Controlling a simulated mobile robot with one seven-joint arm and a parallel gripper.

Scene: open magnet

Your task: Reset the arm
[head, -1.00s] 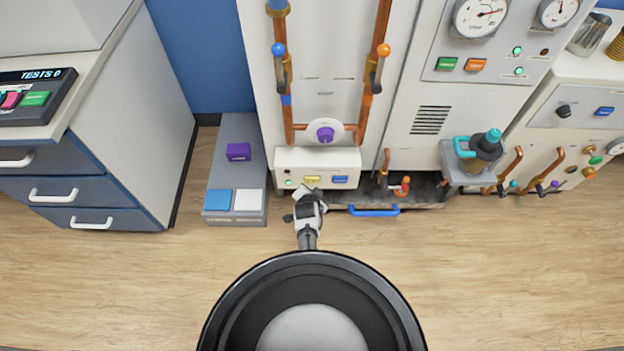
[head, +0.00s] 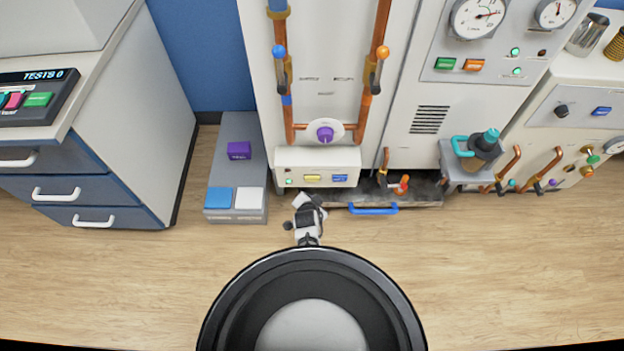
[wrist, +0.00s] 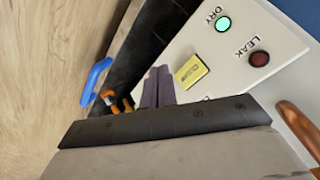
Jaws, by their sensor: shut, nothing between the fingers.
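My gripper (head: 303,199) is low in front of the white cabinet, just below its small control box, in the head view. In the wrist view its two grey-purple fingers (wrist: 158,84) are together with nothing between them. Beyond the fingertips is the white control box (head: 290,160) with a yellow button, which shows close to the fingers in the wrist view (wrist: 191,71). The wrist view also shows a lit green DRY lamp (wrist: 223,24) and a dark red LEAK lamp (wrist: 260,59). I cannot tell whether the fingers touch anything.
A blue handle (head: 373,209) sits on a dark tray right of my gripper. A grey platform (head: 236,216) with a purple block (head: 239,150) and blue and white squares is at left. The wooden floor (head: 500,270) is clear.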

